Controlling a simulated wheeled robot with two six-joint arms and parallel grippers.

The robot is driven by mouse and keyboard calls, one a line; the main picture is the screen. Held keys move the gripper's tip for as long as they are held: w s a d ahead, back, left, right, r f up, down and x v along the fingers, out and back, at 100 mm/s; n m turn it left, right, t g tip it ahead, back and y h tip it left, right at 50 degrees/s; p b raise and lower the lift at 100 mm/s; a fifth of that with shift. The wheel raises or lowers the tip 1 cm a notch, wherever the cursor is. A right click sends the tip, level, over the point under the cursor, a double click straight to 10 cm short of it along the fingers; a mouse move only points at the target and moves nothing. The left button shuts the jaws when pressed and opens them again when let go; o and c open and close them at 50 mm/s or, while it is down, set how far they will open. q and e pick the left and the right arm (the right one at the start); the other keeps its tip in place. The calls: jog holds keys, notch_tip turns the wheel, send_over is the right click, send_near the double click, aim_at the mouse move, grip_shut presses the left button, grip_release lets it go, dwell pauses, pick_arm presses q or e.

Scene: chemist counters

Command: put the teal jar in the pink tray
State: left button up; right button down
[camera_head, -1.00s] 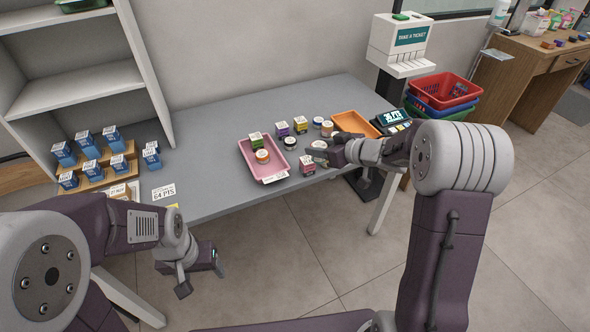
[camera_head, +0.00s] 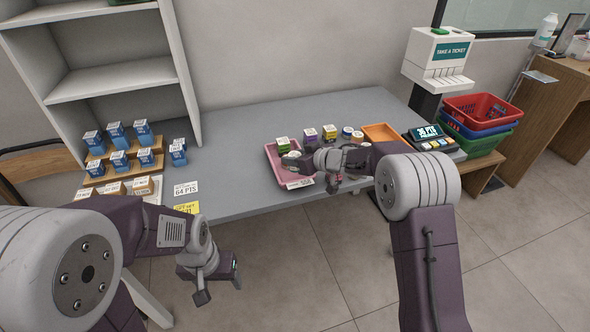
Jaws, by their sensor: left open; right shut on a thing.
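The pink tray (camera_head: 271,160) lies on the grey table. A green-topped box (camera_head: 283,144) stands in its back part. My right gripper (camera_head: 298,160) reaches in from the right over the tray's right part. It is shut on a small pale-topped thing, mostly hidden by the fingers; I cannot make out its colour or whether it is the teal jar. The gripper and wrist also hide the right of the tray. My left gripper (camera_head: 218,286) is open and empty, low in front of the table and far from the tray.
A purple box (camera_head: 310,135), a yellow box (camera_head: 329,132) and two small jars (camera_head: 347,132) stand behind my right gripper. An orange tray (camera_head: 381,132) lies to the right. Blue boxes (camera_head: 117,133) stand on the left.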

notch_tip(320, 180, down, 4)
jog(key=b, duration=0.3)
jog(key=shift+f, duration=0.15)
jog(key=c, duration=0.8)
grip_release()
jog(key=shift+c, duration=0.2)
jog(key=shift+r+p, duration=0.3)
jog(key=p+v, duration=0.2)
jog(key=v, duration=1)
